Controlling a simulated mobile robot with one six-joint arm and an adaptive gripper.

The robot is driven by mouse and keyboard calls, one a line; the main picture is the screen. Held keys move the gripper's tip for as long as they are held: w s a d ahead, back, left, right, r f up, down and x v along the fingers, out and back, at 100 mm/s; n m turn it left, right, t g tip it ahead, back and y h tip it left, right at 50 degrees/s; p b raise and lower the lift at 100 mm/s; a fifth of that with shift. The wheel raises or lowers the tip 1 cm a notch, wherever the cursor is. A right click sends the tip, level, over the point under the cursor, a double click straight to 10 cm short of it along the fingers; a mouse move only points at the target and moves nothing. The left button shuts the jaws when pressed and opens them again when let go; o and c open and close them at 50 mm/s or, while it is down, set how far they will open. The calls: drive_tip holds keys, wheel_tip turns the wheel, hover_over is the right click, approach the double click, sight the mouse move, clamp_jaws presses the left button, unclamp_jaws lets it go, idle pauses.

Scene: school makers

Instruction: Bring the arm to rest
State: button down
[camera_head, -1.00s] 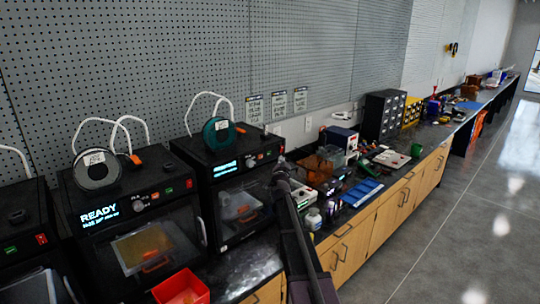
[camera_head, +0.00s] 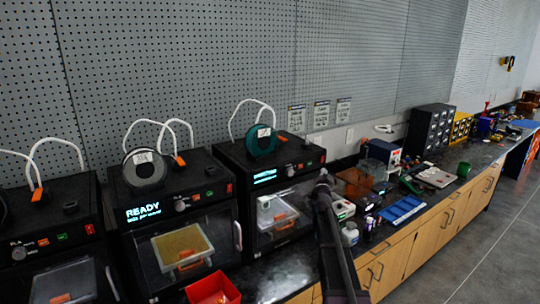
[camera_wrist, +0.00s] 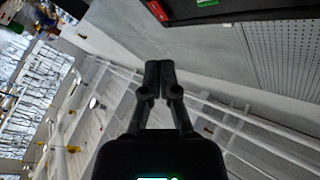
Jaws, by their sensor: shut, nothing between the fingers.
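My gripper (camera_wrist: 158,80) shows in the wrist view with its two dark fingers together and nothing between them. Behind the fingers are the ceiling, a wall and windows, so the wrist camera looks upward. In the head view my dark arm reaches up from the bottom edge, right of centre, in front of the workbench. The fingers cannot be made out clearly there.
Several black 3D printers (camera_head: 170,220) stand on the bench at left. A red bin (camera_head: 213,288) sits in front of them. A blue tray (camera_head: 402,210), tools and a black drawer cabinet (camera_head: 430,128) lie farther right. The floor (camera_head: 500,245) at right is clear.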

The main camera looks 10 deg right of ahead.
drive_tip(key=s+a+f+n+g+y, duration=0.45)
drive_tip(key=s+a+f, duration=0.2)
drive_tip(key=a, duration=0.45)
drive_tip(key=s+a+f+n+g+y, duration=0.3)
drive_tip(key=s+a+f+n+y, duration=0.3)
drive_tip(key=a, duration=0.6)
drive_tip(key=s+a+f+g, duration=0.1)
drive_tip(key=s+f+g, duration=0.2)
drive_tip(key=s, duration=0.5)
drive_tip(key=s+a+f+n+g+h, duration=0.1)
drive_tip(key=s+a+f+g, duration=0.1)
drive_tip(key=s, duration=0.7)
drive_tip(key=s+a+f+n+g+h, duration=0.1)
drive_tip(key=s+a+f+g, duration=0.1)
drive_tip(key=s+g, duration=0.3)
drive_tip(key=s+f, duration=0.1)
drive_tip(key=s, duration=0.3)
drive_tip(key=shift+f, duration=0.4)
